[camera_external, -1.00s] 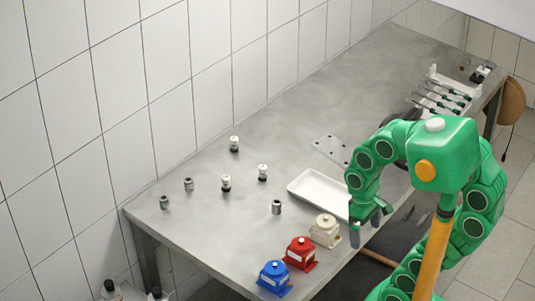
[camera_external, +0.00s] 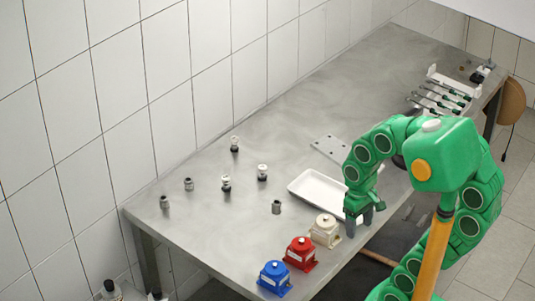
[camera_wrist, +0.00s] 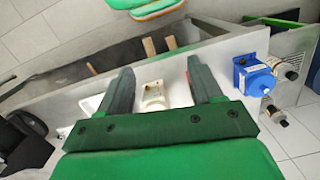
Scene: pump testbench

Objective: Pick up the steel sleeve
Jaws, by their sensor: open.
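Three plain grey metal cylinders that look like steel sleeves stand upright on the steel table in the external view. One (camera_external: 276,207) is left of the white tray, one (camera_external: 188,184) is farther left, and one (camera_external: 164,202) is near the table's left end. I cannot tell which one the task means. My gripper (camera_external: 359,222) is open and empty at the table's front edge, right of the cream pump and well right of all the sleeves. In the wrist view, its two dark fingers (camera_wrist: 160,64) are spread, and no sleeve is clearly visible.
Cream (camera_external: 325,230), red (camera_external: 300,254) and blue (camera_external: 275,278) pumps line the front edge. A white tray (camera_external: 301,187) lies behind the cream pump. Three white-topped fittings (camera_external: 226,183) stand among the sleeves. A rack of tools (camera_external: 440,76) is at the far right.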

